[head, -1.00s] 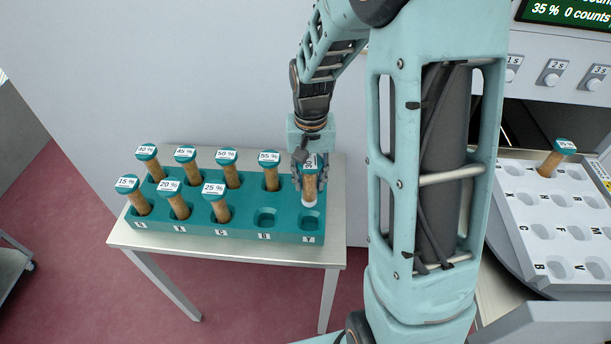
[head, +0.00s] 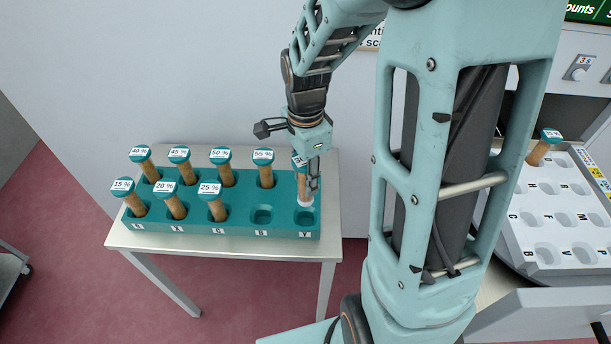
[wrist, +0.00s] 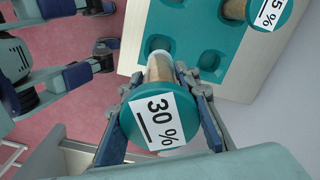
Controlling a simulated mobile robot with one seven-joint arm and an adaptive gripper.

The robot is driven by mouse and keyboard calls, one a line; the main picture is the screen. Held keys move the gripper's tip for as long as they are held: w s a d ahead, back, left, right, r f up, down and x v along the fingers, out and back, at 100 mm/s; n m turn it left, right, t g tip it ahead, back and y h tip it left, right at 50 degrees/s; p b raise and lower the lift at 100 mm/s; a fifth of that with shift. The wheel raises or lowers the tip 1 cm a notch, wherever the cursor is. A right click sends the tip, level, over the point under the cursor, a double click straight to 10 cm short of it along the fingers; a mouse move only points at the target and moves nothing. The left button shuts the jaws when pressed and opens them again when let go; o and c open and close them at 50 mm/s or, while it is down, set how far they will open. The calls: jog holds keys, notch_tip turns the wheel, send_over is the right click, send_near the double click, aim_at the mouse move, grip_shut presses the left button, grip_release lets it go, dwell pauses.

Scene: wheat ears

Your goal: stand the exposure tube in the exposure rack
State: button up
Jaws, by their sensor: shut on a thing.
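My gripper (head: 313,182) is shut on a tube with a teal cap and white end, held over the right end of the teal rack (head: 220,233). In the wrist view, the held tube's cap (wrist: 160,118) reads "30 %", between my fingers. In the head view, the held tube (head: 303,186) is partly behind my fingers. Its white lower end is just above and behind the front-right socket, marked Y (head: 304,217). I cannot tell whether it touches the rack. The front socket to its left (head: 262,215) is empty.
Several capped tubes stand in the teal rack, including the 55 % tube (head: 264,168) behind and left of the held tube. The rack is on a small pale table (head: 290,249). At right, a white tray (head: 548,230) with sockets holds one tube (head: 543,147).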

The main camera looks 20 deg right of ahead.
dwell(0.3)
jog(key=shift+f+b, duration=2.45)
jog(key=shift+f, duration=0.5)
jog(key=shift+f, duration=0.15)
jog(key=shift+f+b, duration=2.35)
jog(key=shift+f, duration=0.3)
jog(key=o, duration=1.4)
jog(key=shift+c, duration=0.2)
